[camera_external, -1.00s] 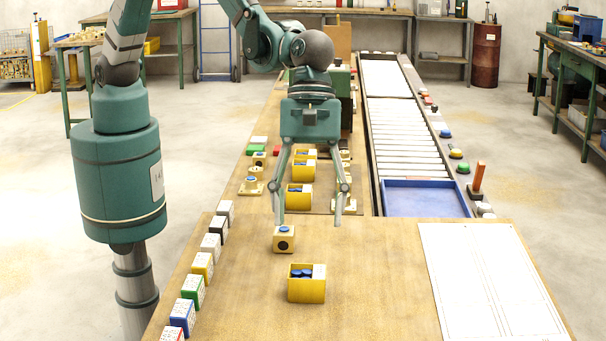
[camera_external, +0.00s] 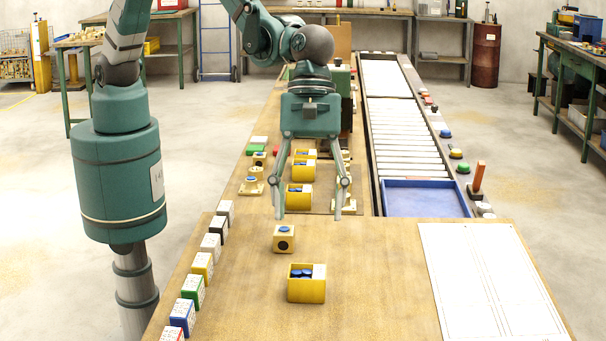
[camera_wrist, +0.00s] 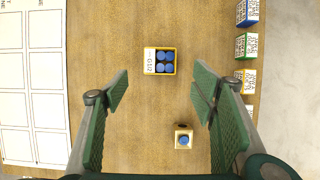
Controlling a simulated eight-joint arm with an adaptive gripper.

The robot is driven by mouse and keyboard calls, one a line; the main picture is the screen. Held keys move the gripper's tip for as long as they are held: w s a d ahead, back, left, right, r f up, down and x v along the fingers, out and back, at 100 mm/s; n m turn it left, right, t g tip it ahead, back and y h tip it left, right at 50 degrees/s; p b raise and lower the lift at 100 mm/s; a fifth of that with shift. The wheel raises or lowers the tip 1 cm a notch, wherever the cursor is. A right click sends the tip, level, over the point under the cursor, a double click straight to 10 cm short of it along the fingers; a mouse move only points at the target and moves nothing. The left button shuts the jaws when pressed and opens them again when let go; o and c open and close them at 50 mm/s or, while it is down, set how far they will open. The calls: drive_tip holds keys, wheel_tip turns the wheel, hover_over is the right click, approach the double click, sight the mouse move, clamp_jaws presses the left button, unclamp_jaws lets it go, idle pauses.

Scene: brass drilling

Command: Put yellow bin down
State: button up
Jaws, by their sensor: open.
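A yellow bin (camera_external: 306,290) holding several blue pieces sits on the near part of the wooden table, with a white label on it. It also shows in the wrist view (camera_wrist: 160,61), upper middle, flat on the table. My gripper (camera_external: 308,214) is open and empty, raised above the table behind the bin and apart from it. In the wrist view its fingers (camera_wrist: 158,85) are spread wide, with the bin beyond their tips. More yellow bins (camera_external: 300,196) with blue pieces stand farther back, partly seen between my fingers.
A small yellow block with a blue button (camera_external: 284,240) stands just behind the bin. Several coloured labelled blocks (camera_external: 194,288) line the left table edge. A white sheet (camera_external: 490,280) lies at right. A blue tray (camera_external: 425,198) ends the roller conveyor. The table right of the bin is clear.

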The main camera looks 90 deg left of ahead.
drive_tip(key=a+r+m+t, duration=0.1)
drive_tip(key=a+r+m, duration=0.35)
drive_tip(key=a, duration=0.75)
drive_tip(key=a+r+m+t+y, duration=0.1)
drive_tip(key=a+r+t, duration=0.1)
drive_tip(key=a+r, duration=0.7)
drive_tip(key=a+r+m+t, duration=0.1)
drive_tip(key=a+r+m, duration=0.25)
drive_tip(key=a, duration=1.05)
drive_tip(key=s+a+m+t+y, duration=0.1)
drive_tip(key=s+a+m, duration=0.3)
drive_tip(key=s+a, duration=0.6)
drive_tip(key=s+a+r+m+t+y, duration=0.1)
drive_tip(key=s+a+m, duration=0.4)
drive_tip(key=s+a, duration=0.5)
drive_tip(key=a+t+y, duration=0.1)
drive_tip(key=a, duration=0.7)
drive_tip(key=shift+a, duration=0.2)
drive_tip(key=shift+o, duration=0.5)
drive_tip(key=shift+f, duration=0.1)
